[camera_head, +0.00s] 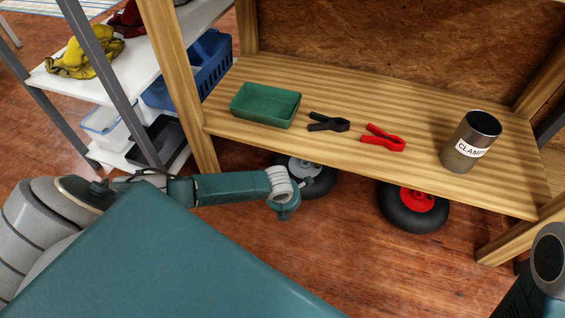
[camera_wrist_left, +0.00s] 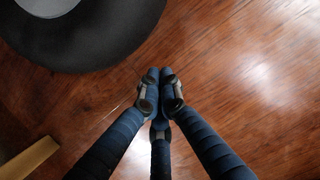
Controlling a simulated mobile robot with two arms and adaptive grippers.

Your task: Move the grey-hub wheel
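The grey-hub wheel (camera_head: 312,178), with a black tyre, stands on the floor under the wooden shelf, partly hidden behind my left wrist. In the left wrist view the grey-hub wheel (camera_wrist_left: 105,40) fills the upper left, cut off by the frame. My left gripper (camera_wrist_left: 160,74) has its fingertips together, with nothing between them. It is apart from the tyre in the picture, over bare floor. In the head view the left fingers cannot be made out below the wrist. A red-hub wheel (camera_head: 414,207) is to the right. My right gripper is not seen; only part of that arm shows.
The wooden shelf (camera_head: 225,100) overhangs both wheels and holds a green tray (camera_head: 265,104), a black clamp (camera_head: 328,122), a red clamp (camera_head: 383,138) and a metal can (camera_head: 461,151). Wooden posts stand at its ends. A white rack (camera_head: 160,55) is at left. Floor in front is clear.

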